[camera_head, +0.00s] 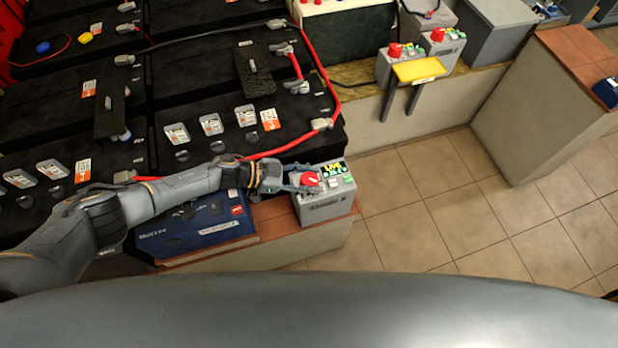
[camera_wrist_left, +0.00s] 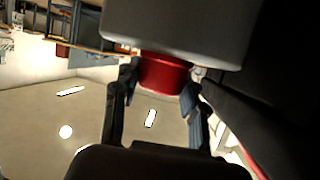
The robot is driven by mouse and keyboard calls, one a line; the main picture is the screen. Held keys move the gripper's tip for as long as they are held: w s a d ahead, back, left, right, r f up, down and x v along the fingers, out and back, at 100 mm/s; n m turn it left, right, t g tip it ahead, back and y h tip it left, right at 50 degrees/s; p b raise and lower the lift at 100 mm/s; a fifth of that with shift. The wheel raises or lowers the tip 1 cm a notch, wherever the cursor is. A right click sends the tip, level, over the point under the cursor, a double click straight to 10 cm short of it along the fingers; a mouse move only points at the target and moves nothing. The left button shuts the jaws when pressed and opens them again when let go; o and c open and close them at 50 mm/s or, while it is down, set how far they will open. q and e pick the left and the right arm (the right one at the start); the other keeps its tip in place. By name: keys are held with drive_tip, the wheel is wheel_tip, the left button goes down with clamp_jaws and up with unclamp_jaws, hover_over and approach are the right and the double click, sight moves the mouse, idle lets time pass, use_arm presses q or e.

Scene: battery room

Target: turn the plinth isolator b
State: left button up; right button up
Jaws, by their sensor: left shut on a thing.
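A grey isolator box (camera_head: 325,207) stands on the brown-topped plinth (camera_head: 277,212) at the near edge of the battery bank. Its red knob (camera_head: 310,180) sits on its upper face, beside a green and yellow label (camera_head: 334,171). My left gripper (camera_head: 308,182) reaches in from the left and is shut on the red knob. In the left wrist view the red knob (camera_wrist_left: 165,73) sits between the two fingers, against a grey housing (camera_wrist_left: 185,28). The fingers partly hide the knob in the head view. My right gripper is not in view.
Black batteries (camera_head: 215,75) with a red cable (camera_head: 335,95) fill the left. Two more red-knobbed boxes (camera_head: 391,65) and a yellow plate (camera_head: 419,70) stand on a back ledge. The tiled floor (camera_head: 440,205) is clear.

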sight(310, 177)
use_arm(q)
drive_tip(key=o, duration=1.2)
drive_tip(key=shift+c, duration=0.2)
drive_tip(key=shift+r, duration=0.15)
wheel_tip(310, 177, up, 10)
drive_tip(key=shift+f, duration=0.15)
drive_tip(key=shift+w, duration=0.15)
